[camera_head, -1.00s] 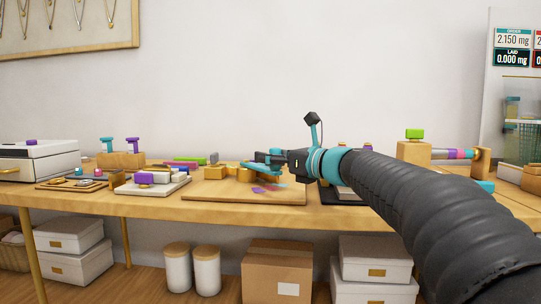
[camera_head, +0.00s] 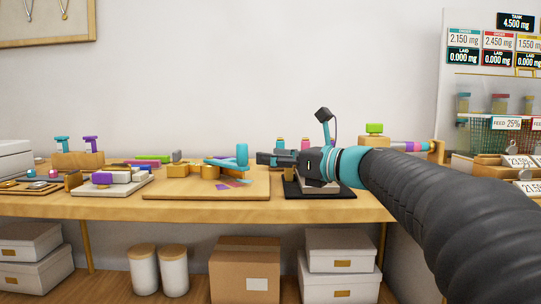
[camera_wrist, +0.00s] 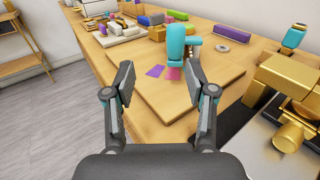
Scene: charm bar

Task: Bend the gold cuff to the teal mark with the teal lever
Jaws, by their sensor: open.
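The teal lever (camera_head: 241,155) has an upright teal handle at the right end of a flat teal arm, on the wooden bending board. The handle also shows in the wrist view (camera_wrist: 178,42), ahead of my fingers. Gold blocks (camera_head: 206,171) sit under and left of the lever; I cannot pick out the gold cuff among them. Purple and pink marks (camera_head: 233,183) lie on the board in front of the lever; I cannot make out a teal mark. My gripper (camera_head: 263,158) is open and empty, just right of the handle and apart from it. Its spread fingers show in the wrist view (camera_wrist: 165,83).
The wooden board (camera_head: 180,190) lies on the long table (camera_head: 100,206). A dark mat (camera_head: 320,192) with a device lies under my wrist. Left are a white tray (camera_head: 105,190) and a stand with teal and purple levers (camera_head: 78,160). A grey ring (camera_wrist: 222,48) lies behind the handle.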

